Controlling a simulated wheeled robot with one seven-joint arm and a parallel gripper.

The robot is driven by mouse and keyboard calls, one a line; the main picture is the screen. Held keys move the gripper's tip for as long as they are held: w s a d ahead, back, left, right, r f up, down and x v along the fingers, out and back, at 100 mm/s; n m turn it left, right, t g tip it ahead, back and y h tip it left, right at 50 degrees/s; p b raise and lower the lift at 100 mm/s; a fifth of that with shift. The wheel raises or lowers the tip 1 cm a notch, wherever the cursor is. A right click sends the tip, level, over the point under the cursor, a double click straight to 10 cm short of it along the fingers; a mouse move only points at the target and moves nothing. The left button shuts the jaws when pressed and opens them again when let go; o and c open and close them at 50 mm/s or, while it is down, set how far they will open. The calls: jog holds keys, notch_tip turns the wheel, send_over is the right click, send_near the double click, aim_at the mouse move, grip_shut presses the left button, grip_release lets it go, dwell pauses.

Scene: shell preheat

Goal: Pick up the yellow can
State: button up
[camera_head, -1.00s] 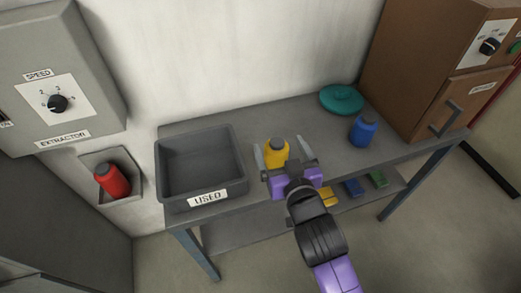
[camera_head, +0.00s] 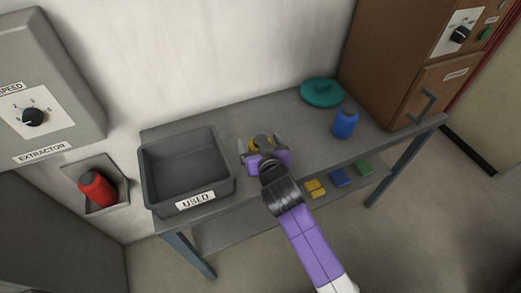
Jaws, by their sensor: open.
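The yellow can (camera_head: 262,141) stands on the grey table, mostly hidden behind my gripper (camera_head: 261,145). Only its dark top and a bit of yellow show. My gripper is open, with one finger on the left of the can and the other on its right. I cannot tell whether the fingers touch it.
The grey bin labelled USED (camera_head: 187,205) stands close on the left. A blue can (camera_head: 344,124) and a teal lidded dish (camera_head: 321,92) are to the right, before a brown cabinet (camera_head: 395,60). A red can (camera_head: 97,188) sits in a wall holder.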

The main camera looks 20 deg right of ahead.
jog(key=shift+w+d+f, duration=0.1)
jog(key=shift+w+f, duration=0.15)
jog(key=shift+w, duration=0.25)
jog(key=c, duration=1.7)
jog(key=shift+r, duration=0.1)
jog(key=shift+c, duration=0.9)
